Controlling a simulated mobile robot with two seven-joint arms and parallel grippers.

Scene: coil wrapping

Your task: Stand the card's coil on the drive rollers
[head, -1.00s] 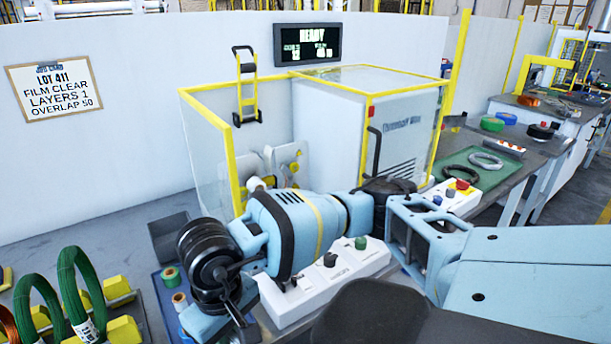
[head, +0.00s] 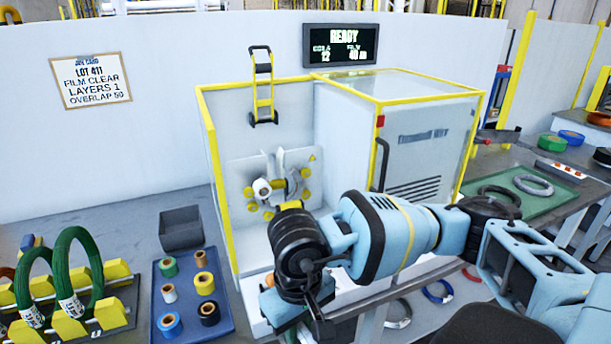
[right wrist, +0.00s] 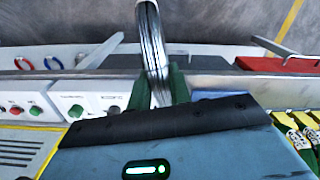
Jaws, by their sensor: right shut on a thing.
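My right gripper (right wrist: 158,92) is shut on a dark coil (right wrist: 150,45) with pale streaks, seen nearly edge-on between its green fingers in the right wrist view. The yellow drive rollers (head: 268,213) sit on a plate at the back of the bay, apart from my wrist, which hides part of the bay's lower right. My left gripper is not in view.
A yellow rack (head: 103,318) with green coils (head: 80,265) stands at lower left. A blue tray (head: 185,335) of film rolls and a grey bin (head: 181,228) are beside the bay. The cabinet (head: 415,150) bounds the bay's right. A green mat (head: 530,200) with coils lies farther right.

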